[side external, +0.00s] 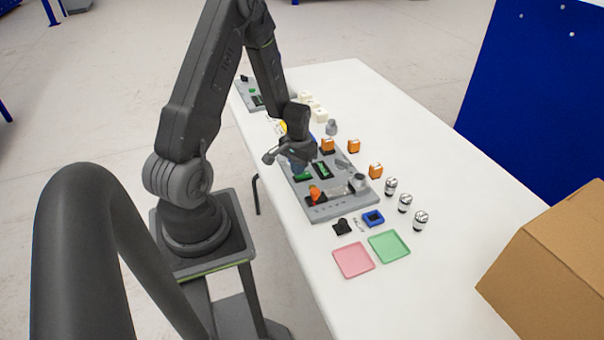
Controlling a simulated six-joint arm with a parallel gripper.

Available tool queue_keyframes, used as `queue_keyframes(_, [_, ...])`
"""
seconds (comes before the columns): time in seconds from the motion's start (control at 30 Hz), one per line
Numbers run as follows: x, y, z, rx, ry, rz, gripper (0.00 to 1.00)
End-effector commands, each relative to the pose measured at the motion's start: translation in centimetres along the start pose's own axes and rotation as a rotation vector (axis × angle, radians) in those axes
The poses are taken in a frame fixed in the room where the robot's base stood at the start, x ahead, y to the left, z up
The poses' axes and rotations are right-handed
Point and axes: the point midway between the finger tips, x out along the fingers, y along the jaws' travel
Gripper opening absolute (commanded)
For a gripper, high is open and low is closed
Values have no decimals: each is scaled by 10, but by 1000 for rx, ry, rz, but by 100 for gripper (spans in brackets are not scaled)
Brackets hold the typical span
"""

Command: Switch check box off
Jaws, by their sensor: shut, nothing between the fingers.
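A grey panel (326,209) lies on the white table and carries several small parts. I cannot tell for sure which part is the check box or its switch, as they are too small here. On the panel are an orange part (315,193) at the near left, a green board (322,171) in the middle and a grey round part (361,181) at the near right. My gripper (297,164) is shut and empty over the panel's left part. It hides some of the panel; I cannot tell whether it touches it.
Several orange blocks (375,171) and silver-black cylinders (405,203) stand right of the panel. A blue part (373,218), pink tray (353,260) and green tray (389,246) lie in front. A cardboard box (555,265) is at right.

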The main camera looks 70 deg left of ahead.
Motion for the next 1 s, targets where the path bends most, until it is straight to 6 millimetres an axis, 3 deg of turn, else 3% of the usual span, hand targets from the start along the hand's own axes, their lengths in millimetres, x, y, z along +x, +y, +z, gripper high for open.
queue_keyframes(0.67, [8,0,0,0,1,0,0])
queue_keyframes(1.0, [-15,0,0,0,1,0,0])
